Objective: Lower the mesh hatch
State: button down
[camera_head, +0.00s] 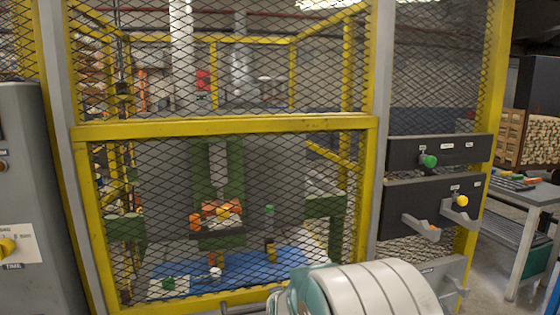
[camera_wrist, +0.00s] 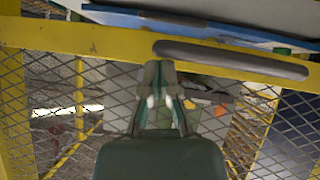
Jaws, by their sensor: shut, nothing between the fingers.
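The mesh hatch (camera_head: 225,128) is a yellow-framed panel of dark diamond mesh in front of the machine, its lower edge near the bottom of the head view. In the wrist view its yellow rail (camera_wrist: 60,38) crosses the upper part and carries a long grey handle (camera_wrist: 230,59). A grey bar at the bottom of the head view looks like the same handle (camera_head: 243,308). My gripper (camera_wrist: 160,72) is shut and empty, its tips beside the handle's left part in the wrist view. Whether they touch the rail is unclear.
A dark control panel (camera_head: 430,190) with a green knob (camera_head: 429,161), a yellow knob (camera_head: 462,201) and grey hooks stands right of the hatch. A grey cabinet (camera_head: 38,190) stands at left. A workbench (camera_head: 535,192) is at far right. A blue surface (camera_head: 240,275) lies behind the mesh.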

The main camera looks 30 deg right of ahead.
notch_tip(320, 180, down, 7)
dwell(0.4)
jog(key=shift+s+a, duration=0.1)
jog(key=shift+s, duration=0.1)
dwell(0.3)
jog(key=s+a+r, duration=0.5)
jog(key=s+r, duration=0.2)
jog(key=r, duration=0.3)
jog(key=shift+s+r, duration=0.25)
jog(key=shift+r, duration=0.05)
